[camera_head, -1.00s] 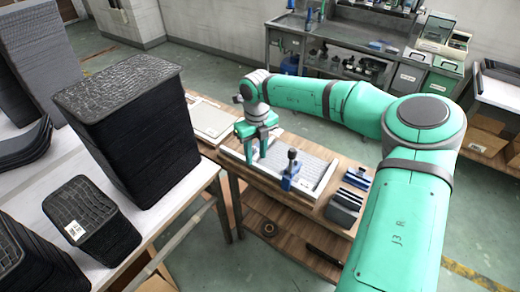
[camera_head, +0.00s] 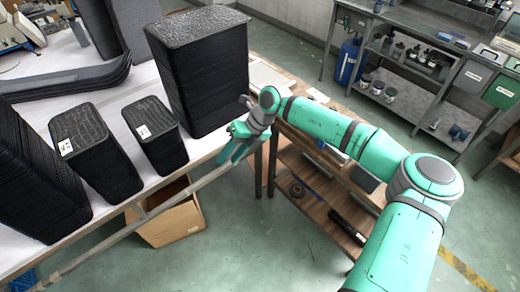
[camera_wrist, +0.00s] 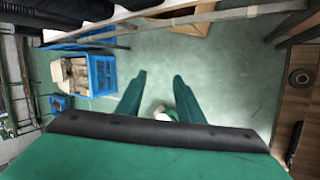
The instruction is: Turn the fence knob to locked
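My gripper (camera_head: 228,156) hangs beside the front edge of the table with the black stacks, over the floor, in the head view. In the wrist view its two green fingers (camera_wrist: 160,78) stand apart with nothing held between them. The fence knob does not show in either view now. The tray and the blue fixture that carries it are out of sight, with my arm across that part of the bench (camera_head: 272,75). Whether the knob is at locked cannot be seen.
A tall black stack (camera_head: 212,85) stands close behind my gripper on the white table (camera_head: 100,95), with smaller stacks to its left. A cardboard box (camera_head: 170,220) lies below. The wrist view shows a blue crate (camera_wrist: 100,72) on the floor.

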